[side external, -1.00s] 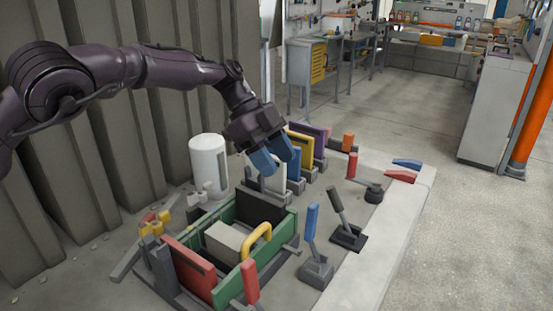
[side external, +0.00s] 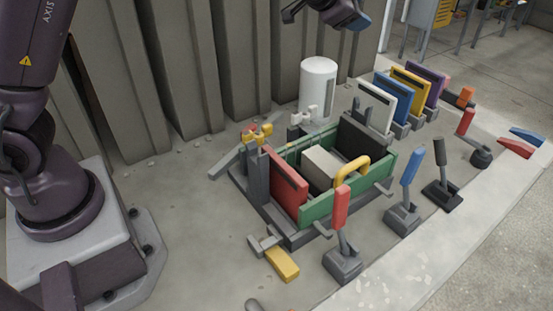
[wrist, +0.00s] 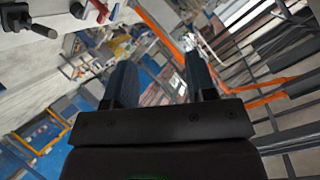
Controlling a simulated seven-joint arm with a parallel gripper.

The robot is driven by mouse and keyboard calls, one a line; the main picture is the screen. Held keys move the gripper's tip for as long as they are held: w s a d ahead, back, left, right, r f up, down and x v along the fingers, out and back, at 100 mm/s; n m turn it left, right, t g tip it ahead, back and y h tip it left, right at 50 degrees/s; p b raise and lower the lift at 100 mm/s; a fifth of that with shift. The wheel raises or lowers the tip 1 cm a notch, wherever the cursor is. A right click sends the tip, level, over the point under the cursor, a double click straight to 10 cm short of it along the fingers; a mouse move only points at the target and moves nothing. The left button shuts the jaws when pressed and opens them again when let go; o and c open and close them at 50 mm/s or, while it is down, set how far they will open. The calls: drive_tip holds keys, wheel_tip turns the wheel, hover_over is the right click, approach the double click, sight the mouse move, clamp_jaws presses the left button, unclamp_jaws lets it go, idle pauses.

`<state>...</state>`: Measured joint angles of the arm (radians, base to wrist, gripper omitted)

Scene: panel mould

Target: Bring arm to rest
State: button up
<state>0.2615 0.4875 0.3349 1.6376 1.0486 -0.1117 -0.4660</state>
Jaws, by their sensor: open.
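My gripper (side external: 360,20) shows only in part at the top edge of the side view, above and behind the panel mould. Its blue fingertips hang over the bench, clear of everything. In the wrist view my gripper (wrist: 160,78) has its two dark fingers spread apart with nothing between them. The panel mould (side external: 318,208) stands on the bench with green side walls, a red panel (side external: 286,188) at its left end and a dark panel (side external: 359,142) at its right end. A pale block (side external: 322,167) and a yellow handle (side external: 351,173) sit between them.
A white cylinder (side external: 317,88) stands behind the mould. White, blue, yellow and purple panels (side external: 435,83) stand in a row at right. Levers with red (side external: 341,207), blue (side external: 412,166) and black grips line the front. A yellow piece (side external: 282,264) lies at front left.

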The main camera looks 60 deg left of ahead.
drive_tip(key=s+a+n+g+y, duration=0.2)
drive_tip(key=s+n, duration=0.1)
drive_tip(key=s, duration=0.5)
drive_tip(key=s+a+n+g+y, duration=0.1)
drive_tip(key=s+a+n+g, duration=0.2)
drive_tip(key=s, duration=0.5)
drive_tip(key=s+d+n+g+h, duration=0.1)
drive_tip(key=s+d, duration=0.1)
drive_tip(key=s, duration=0.9)
drive_tip(key=s+d+r+n+h, duration=0.1)
drive_tip(key=s+d+h, duration=0.1)
drive_tip(key=s, duration=0.9)
drive_tip(key=shift+s+d+r+g, duration=0.2)
drive_tip(key=shift+s+d+g, duration=0.15)
drive_tip(key=shift+g, duration=0.05)
